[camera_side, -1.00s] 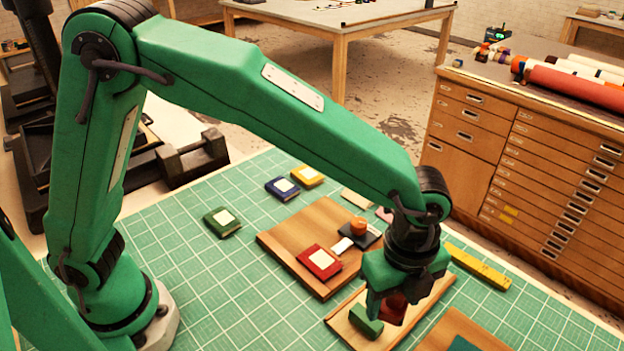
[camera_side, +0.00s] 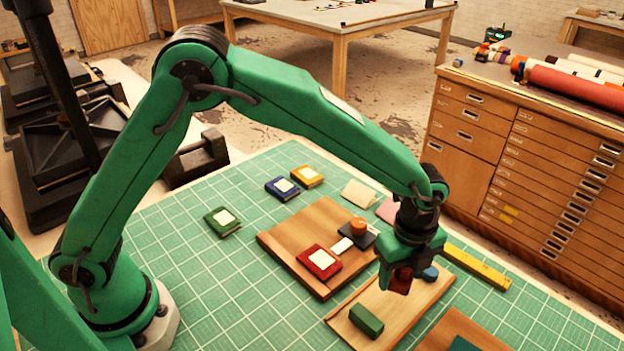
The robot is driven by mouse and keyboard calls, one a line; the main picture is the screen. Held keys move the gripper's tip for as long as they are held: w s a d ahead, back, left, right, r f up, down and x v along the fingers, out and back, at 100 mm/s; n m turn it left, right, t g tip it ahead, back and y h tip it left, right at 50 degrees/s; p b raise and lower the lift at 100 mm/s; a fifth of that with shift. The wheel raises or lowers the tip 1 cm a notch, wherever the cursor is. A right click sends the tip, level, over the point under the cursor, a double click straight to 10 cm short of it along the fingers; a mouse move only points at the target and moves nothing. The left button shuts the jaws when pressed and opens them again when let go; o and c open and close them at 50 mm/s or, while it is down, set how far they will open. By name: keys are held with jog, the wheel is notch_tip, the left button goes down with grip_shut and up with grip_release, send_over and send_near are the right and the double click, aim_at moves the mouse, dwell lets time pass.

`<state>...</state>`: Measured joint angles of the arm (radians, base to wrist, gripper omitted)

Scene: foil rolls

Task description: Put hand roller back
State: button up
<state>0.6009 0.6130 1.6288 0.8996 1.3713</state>
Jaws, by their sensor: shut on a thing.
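My gripper (camera_side: 394,288) points down above the light wooden tray (camera_side: 395,327). It is shut on a dark red thing (camera_side: 402,281), partly hidden by the green finger. I cannot tell from its visible part whether this is the hand roller. A green block (camera_side: 366,320) lies at the near left end of the tray. A blue thing (camera_side: 430,272) shows at the tray's far end, just right of my gripper.
A wooden board (camera_side: 290,243) left of the tray carries a red book (camera_side: 319,262), a dark pad with an orange cylinder (camera_side: 358,227) and a small white piece. A yellow bar (camera_side: 477,268) lies right. Green, blue and yellow books lie behind. The mat's left front is clear.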

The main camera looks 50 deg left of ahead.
aim_at(395, 298)
jog(key=shift+f, duration=1.95)
jog(key=shift+f, duration=0.15)
jog(key=o, duration=1)
jog(key=shift+c, duration=0.2)
notch_tip(395, 298, up, 12)
jog(key=shift+r, duration=0.15)
